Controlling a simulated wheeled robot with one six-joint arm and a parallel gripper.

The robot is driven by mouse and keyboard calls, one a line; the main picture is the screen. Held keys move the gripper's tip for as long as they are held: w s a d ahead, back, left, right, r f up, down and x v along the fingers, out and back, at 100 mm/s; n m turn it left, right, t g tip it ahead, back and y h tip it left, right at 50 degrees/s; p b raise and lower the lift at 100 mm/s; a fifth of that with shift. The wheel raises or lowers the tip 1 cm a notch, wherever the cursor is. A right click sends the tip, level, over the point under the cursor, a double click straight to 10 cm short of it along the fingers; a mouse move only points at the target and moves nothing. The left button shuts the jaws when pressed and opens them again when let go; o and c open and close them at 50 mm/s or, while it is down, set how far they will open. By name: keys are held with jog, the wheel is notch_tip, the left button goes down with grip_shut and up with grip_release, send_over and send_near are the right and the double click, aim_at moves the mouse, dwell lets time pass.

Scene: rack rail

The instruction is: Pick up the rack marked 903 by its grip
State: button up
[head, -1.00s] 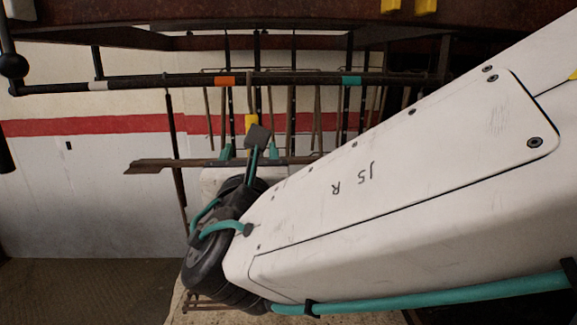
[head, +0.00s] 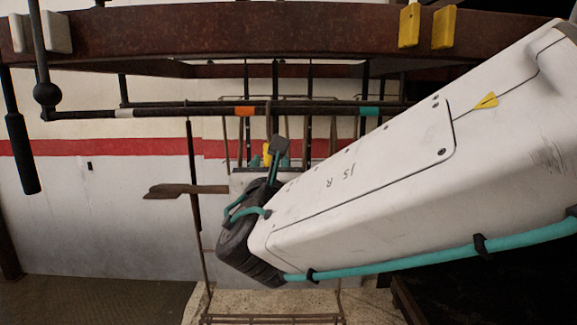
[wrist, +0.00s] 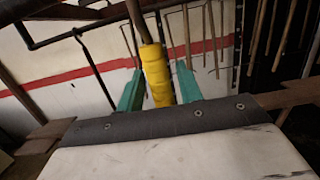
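A yellow grip (wrist: 157,75) on a dark upright rod stands between the two teal fingers of my gripper (wrist: 158,82) in the wrist view. A narrow gap shows on each side of it, so my gripper looks open around the grip. In the head view the yellow grip (head: 267,154) is small, under the orange band of the rail, with my gripper (head: 276,160) beside it and partly hidden by my arm. Thin brown rack rods (head: 308,135) hang behind. No number 903 is readable, so I cannot tell which rack this grip belongs to.
A dark rail (head: 190,112) with white, orange and teal bands crosses above the gripper. A rusty beam (head: 250,38) with yellow blocks (head: 444,28) runs overhead. A brown bar (head: 185,190) juts left. A white wall with a red stripe (head: 70,150) stands behind.

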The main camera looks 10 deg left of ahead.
grip_shut()
jog(key=shift+r, duration=0.15)
jog(key=shift+r, duration=1.5)
jog(key=r+v, duration=0.1)
jog(key=v, duration=0.8)
jog(key=shift+r, duration=0.15)
